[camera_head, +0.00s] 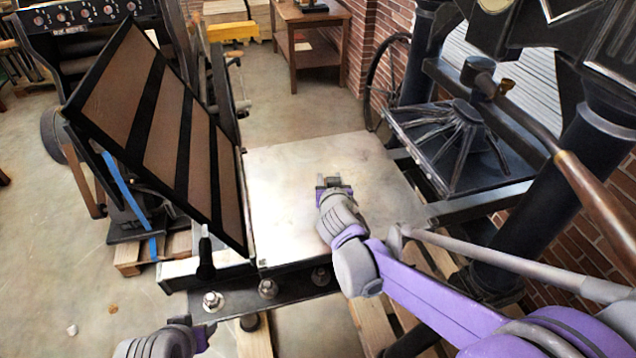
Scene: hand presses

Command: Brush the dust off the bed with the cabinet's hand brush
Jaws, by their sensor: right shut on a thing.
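The press bed (278,215) is a pale flat plate in the middle of the view, with faint brownish discoloration toward its right side; I cannot tell dust from stain. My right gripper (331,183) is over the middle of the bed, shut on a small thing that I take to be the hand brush. The gripper hides most of the brush, and I cannot tell whether it touches the bed. My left gripper (207,333) is low at the bottom left, in front of the bed, its jaws too small to read.
A tilted frame with brown panels (160,125) rises along the bed's left edge. The black press (462,150) with its platen and wooden-handled lever (590,190) stands at the right. Large bolts (268,288) line the front rail. Open floor lies behind the bed.

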